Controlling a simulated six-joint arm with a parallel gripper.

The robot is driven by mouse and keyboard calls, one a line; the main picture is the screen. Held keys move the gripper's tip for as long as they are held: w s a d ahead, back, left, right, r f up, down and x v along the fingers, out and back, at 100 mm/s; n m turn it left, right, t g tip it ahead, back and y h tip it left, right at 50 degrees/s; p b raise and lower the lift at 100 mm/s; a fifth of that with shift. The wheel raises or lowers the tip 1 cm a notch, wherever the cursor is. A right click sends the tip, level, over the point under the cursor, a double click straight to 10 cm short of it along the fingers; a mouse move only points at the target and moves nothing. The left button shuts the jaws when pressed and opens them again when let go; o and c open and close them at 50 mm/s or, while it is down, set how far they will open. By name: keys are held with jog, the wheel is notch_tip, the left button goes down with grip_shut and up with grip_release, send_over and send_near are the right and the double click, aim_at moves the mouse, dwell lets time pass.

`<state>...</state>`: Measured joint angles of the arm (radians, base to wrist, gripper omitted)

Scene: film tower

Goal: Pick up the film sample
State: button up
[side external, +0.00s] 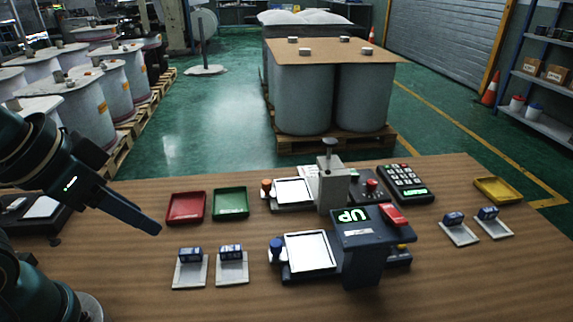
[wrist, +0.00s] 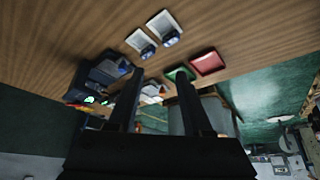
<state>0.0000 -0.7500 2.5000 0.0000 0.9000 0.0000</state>
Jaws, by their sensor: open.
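No piece can be singled out as the film sample. Candidates are two pale square sheets at the front left, the left sheet (side external: 189,276) and the right sheet (side external: 232,274), each with a small dark blue block at its back edge. A white square plate (side external: 308,253) lies on the front device, and another white plate (side external: 294,191) on the rear device. My gripper (side external: 155,228) hangs above the table's left side, apart from them. In the wrist view its fingers (wrist: 158,80) are spread and empty.
A red tray (side external: 186,208) and green tray (side external: 230,204) lie behind the left sheets. A dark housing (side external: 364,255) reading "UP" and a grey post (side external: 333,188) stand mid-table. A keypad (side external: 406,184), two more sheets with blocks and a yellow tray (side external: 497,190) are right. The front left is bare.

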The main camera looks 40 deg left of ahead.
jog(key=shift+o, duration=0.3)
jog(key=shift+o, duration=0.4)
